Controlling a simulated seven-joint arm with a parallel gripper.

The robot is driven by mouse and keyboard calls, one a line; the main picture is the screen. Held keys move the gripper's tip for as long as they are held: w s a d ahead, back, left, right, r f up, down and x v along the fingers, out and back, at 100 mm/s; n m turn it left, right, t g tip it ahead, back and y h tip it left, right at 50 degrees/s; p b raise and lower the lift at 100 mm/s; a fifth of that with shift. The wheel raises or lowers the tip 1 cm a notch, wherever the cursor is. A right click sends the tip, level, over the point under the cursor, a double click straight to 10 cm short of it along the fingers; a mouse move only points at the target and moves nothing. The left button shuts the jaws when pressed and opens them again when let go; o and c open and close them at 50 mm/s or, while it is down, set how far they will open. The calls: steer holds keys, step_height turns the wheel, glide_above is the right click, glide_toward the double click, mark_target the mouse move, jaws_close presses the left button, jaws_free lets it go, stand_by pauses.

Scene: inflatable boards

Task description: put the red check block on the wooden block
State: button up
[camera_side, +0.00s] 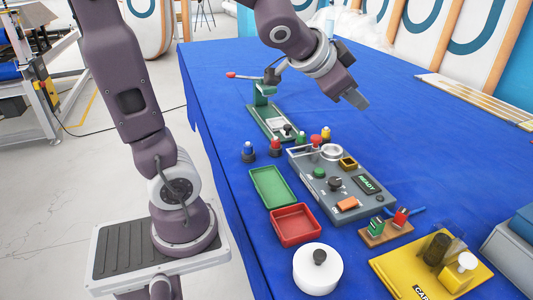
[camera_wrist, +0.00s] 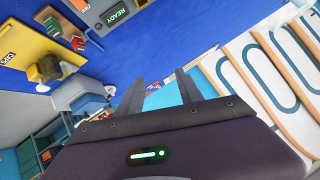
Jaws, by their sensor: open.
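A wooden block (camera_side: 387,234) lies at the front right of the blue table, beside the grey control box. A small green piece (camera_side: 376,226) and a small red piece (camera_side: 400,217) stand on it. No check pattern can be made out on the red piece. The wooden block also shows at the top left of the wrist view (camera_wrist: 65,23). My gripper (camera_side: 357,99) is high over the back part of the table, well away from the wooden block. In the wrist view its two fingers (camera_wrist: 160,92) are apart with nothing held between them.
The grey control box (camera_side: 318,190) fills the middle. Green (camera_side: 272,187) and red (camera_side: 296,224) trays, a white round container (camera_side: 317,270) and a yellow board (camera_side: 410,270) lie in front. A green stand (camera_side: 270,117) is behind.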

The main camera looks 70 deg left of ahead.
steer(key=s+d+f+g+h, duration=0.1)
steer(key=s+d, duration=0.1)
steer(key=s, duration=0.5)
steer(key=s+d+f+n+g+h, duration=0.1)
steer(key=s+d+f+g, duration=0.1)
steer(key=s, duration=0.5)
steer(key=s+d+f+n+g+h, duration=0.1)
steer(key=s+d+f, duration=0.1)
steer(key=s+d, duration=0.2)
steer(key=s, duration=0.3)
steer(key=shift+s+d+g, duration=0.15)
steer(key=shift+s+g, duration=0.05)
steer(key=shift+g, duration=0.2)
